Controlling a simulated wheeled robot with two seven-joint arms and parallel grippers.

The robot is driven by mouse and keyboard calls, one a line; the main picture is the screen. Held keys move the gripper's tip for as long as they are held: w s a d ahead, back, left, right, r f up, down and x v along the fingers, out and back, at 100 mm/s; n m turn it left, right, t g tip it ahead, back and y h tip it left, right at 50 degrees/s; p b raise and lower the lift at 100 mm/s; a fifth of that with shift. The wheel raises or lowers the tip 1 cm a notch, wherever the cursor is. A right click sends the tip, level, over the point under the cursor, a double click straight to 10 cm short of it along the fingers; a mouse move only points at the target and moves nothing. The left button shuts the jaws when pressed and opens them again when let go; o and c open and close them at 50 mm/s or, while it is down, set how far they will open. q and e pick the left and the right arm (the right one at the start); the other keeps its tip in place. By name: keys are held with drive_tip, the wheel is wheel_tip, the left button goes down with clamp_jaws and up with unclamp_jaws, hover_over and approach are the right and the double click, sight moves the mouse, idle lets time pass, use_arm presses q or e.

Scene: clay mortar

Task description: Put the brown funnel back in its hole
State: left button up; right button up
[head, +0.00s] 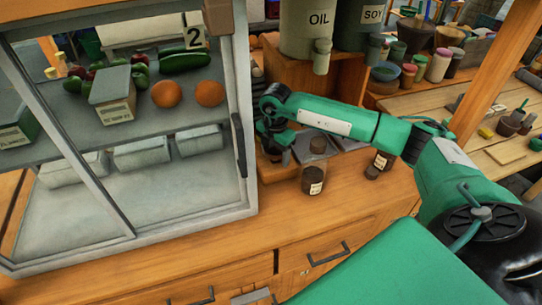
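I cannot make out the brown funnel or its hole for certain. A brown cone-like vessel (415,36) stands among bowls and jars at the upper right; I cannot tell whether it is the funnel. My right arm reaches in from the right across the counter. My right gripper (273,138) is dark and small, above the counter beside the glass case's right edge. Its fingers blend with the dark things behind, so I cannot tell whether it is open or holds anything. My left gripper is out of view.
A glass case (247,195) with vegetables, oranges and boxes fills the left. Small labelled jars (313,180) stand below my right forearm. Tall OIL (312,35) and SOY (362,22) containers stand behind it. The front of the wooden counter (330,220) is clear.

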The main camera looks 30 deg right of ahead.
drive_tip(key=o, duration=0.5)
wheel_tip(320, 180, up, 12)
drive_tip(key=shift+r+b, duration=0.2)
drive_tip(key=shift+b, duration=0.75)
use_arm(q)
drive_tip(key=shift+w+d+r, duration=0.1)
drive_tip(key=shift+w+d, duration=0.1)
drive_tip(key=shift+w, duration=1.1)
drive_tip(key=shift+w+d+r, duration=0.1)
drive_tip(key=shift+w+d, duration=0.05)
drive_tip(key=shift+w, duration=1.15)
use_arm(e)
drive_tip(key=shift+a+r, duration=0.1)
drive_tip(key=shift+r, duration=0.7)
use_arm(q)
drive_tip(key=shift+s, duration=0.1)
use_arm(e)
drive_tip(key=shift+f, duration=0.1)
